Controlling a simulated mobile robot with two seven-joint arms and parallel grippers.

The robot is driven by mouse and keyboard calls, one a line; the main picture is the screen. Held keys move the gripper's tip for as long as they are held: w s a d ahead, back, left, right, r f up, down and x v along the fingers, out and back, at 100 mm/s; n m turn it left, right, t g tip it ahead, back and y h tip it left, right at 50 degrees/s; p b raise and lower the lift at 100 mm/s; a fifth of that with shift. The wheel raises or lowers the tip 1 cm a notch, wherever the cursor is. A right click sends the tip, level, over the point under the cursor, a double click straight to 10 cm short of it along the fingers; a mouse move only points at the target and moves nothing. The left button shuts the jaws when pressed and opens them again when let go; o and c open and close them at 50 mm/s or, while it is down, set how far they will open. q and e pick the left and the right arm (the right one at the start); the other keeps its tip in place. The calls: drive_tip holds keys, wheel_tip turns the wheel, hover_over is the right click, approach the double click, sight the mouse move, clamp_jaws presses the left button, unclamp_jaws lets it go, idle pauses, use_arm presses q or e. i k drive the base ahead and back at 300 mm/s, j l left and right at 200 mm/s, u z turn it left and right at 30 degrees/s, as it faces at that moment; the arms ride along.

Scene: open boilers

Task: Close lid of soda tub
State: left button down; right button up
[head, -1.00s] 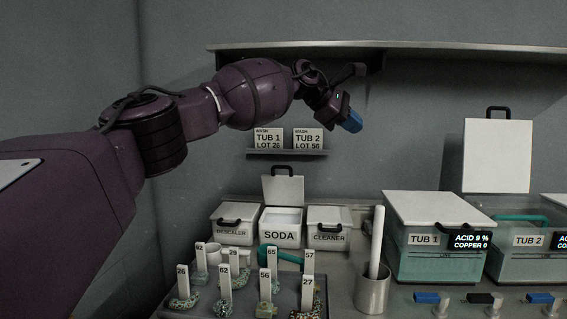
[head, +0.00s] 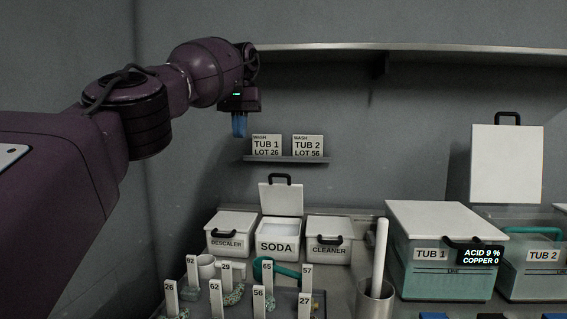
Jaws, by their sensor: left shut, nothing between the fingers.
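The soda tub (head: 278,245) is a small white box labelled SODA, standing at the back of the bench. Its lid (head: 281,199) stands open and upright at the tub's rear, with a black handle (head: 280,178) on top; the white inside of the tub shows. My left gripper (head: 239,127) points down with blue fingertips shut and empty. In the picture it is above and left of the soda tub, apart from it. My right gripper is not in view.
The closed descaler tub (head: 230,233) stands left of the soda tub and the closed cleaner tub (head: 329,239) right. In front, a tray holds several numbered tags. A small shelf (head: 286,159) with two cards is above. Tub 1 (head: 438,270) stands right, by a cup with a white rod (head: 380,255).

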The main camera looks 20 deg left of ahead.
sight(275, 198)
drive_tip(key=i, duration=0.85)
